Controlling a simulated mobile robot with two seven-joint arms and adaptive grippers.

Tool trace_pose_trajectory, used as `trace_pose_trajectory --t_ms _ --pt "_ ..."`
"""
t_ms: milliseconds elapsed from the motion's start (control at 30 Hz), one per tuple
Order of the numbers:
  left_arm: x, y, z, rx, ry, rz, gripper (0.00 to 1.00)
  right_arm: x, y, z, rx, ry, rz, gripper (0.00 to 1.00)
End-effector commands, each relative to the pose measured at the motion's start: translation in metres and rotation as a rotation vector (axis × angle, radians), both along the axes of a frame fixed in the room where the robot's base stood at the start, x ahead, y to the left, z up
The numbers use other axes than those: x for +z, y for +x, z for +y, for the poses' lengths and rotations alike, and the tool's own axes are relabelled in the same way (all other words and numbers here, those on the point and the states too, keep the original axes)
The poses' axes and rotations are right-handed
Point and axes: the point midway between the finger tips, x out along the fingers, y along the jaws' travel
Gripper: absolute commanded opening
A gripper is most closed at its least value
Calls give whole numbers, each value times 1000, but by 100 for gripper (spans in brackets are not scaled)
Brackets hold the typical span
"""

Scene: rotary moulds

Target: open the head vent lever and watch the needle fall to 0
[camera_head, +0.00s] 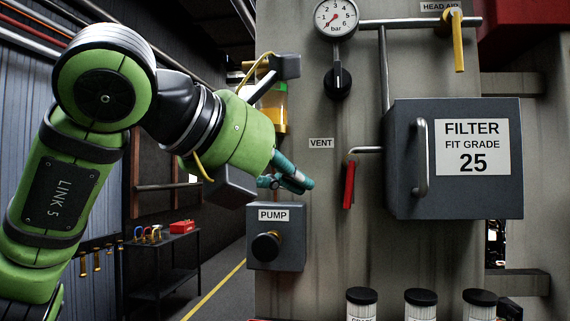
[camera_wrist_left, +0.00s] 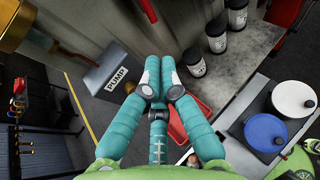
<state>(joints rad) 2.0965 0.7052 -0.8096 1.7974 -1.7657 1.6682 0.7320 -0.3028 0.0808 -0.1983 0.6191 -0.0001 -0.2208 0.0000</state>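The vent lever (camera_head: 349,185) has a red handle that hangs straight down from a bent pipe, right of the VENT label (camera_head: 321,143). The round pressure gauge (camera_head: 336,17) is at the top; its red needle points to the lower left, and I cannot read the exact value. My left gripper (camera_head: 307,184) has teal fingers and is left of the red handle, apart from it in the picture. In the left wrist view its fingertips (camera_wrist_left: 160,60) are drawn together with nothing seen between them. My right gripper is not in view.
A pump box (camera_head: 290,252) with a black knob is below my left gripper. A grey filter box (camera_head: 400,195) juts out right of the vent lever. A yellow lever (camera_head: 458,42) hangs at the top right. Several black-capped cartridges (camera_head: 362,303) stand below.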

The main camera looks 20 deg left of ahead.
Motion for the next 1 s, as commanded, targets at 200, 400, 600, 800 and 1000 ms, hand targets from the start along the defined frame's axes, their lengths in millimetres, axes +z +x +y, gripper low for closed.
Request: trace_pose_trajectory --t_ms 200,400,600,800,1000 --pt "-14 43 -18 -2 0 5 0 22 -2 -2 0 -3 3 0" --pt "-19 74 -31 -3 -1 4 0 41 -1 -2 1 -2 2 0" --pt "-23 89 -37 -3 -1 3 0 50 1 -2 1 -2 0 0" --pt "-25 92 -38 -4 -3 1 0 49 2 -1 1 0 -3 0" --pt "-25 91 -38 -4 -4 0 0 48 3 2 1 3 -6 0"
